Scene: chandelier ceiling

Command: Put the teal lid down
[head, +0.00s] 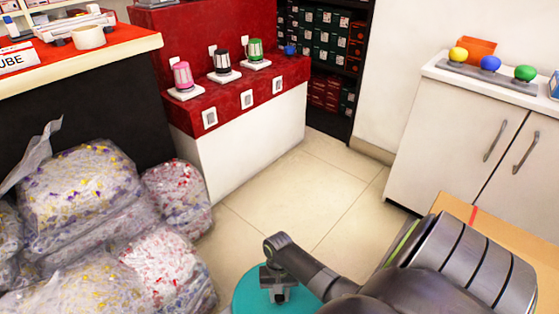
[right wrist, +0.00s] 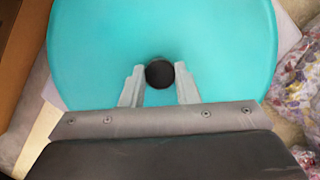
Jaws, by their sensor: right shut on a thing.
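The teal lid (head: 247,289) is a round disc at the bottom edge of the head view, partly cut off and partly covered by my right arm. My right gripper (head: 279,293) is above it. In the right wrist view the lid (right wrist: 100,45) fills the upper middle, with a round black knob (right wrist: 160,73) near its centre. The two fingers of my right gripper (right wrist: 159,78) are shut on this knob from both sides. What lies directly beneath the lid is mostly hidden. My left gripper is not in view.
Clear bags of coloured scraps (head: 80,190) pile up at the left. A white cabinet (head: 470,130) and a cardboard box (head: 505,235) stand at the right. Tiled floor (head: 290,195) between them is clear.

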